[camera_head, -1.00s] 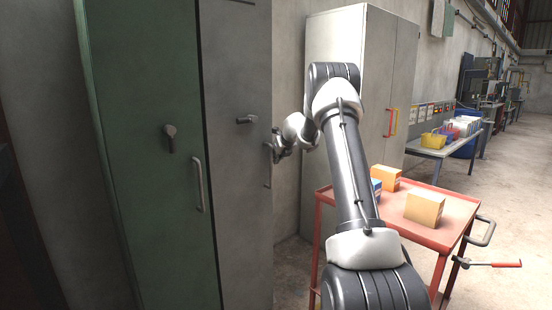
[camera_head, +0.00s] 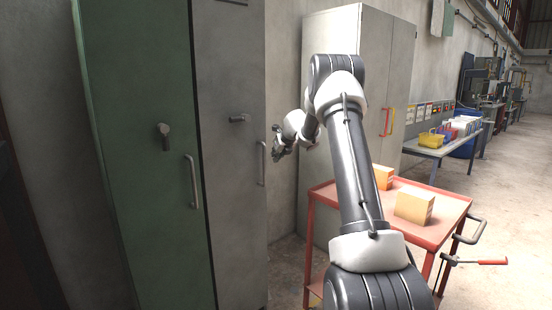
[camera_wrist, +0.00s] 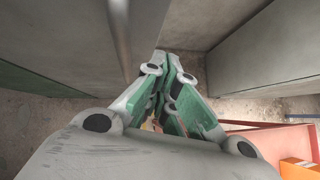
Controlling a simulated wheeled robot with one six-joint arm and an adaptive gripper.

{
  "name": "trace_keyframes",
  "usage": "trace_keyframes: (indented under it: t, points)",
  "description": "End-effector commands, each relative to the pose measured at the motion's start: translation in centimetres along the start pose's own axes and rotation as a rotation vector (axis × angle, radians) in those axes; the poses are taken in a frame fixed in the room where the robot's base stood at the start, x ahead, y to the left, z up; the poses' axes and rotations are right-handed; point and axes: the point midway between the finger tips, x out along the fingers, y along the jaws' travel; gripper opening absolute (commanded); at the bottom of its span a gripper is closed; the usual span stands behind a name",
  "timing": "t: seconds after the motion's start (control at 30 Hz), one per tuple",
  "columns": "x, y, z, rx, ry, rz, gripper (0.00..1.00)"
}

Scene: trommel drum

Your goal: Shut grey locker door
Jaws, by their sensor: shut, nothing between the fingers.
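The grey locker door (camera_head: 226,200) stands right of the green door (camera_head: 148,200) in the head view. It looks about in line with the green door; I cannot tell whether it is fully shut. It carries a lever latch (camera_head: 239,118) and a vertical bar handle (camera_head: 262,163) near its right edge. My gripper (camera_head: 277,147) is just right of that handle, apparently apart from it. In the wrist view my gripper (camera_wrist: 167,62) has its green-padded fingers together and empty. The bar handle (camera_wrist: 119,35) shows left of the fingers there, on the grey door (camera_wrist: 60,38).
A red trolley (camera_head: 445,224) with boxes (camera_head: 414,206) stands below and right of my arm. A pale cabinet (camera_head: 340,30) stands behind my arm. A narrow gap of wall and floor lies between locker and cabinet. Open floor (camera_head: 500,195) is at right.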

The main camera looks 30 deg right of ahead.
Motion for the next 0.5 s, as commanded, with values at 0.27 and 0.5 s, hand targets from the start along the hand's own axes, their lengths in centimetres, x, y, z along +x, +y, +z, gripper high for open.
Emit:
trace_keyframes:
  t: [0.27, 0.5]
  points:
    - [-3.8, -0.7, 0.0, 0.000, 0.000, -0.001, 0.00]
    - [-7.3, -1.3, 0.0, 0.001, 0.000, -0.001, 0.00]
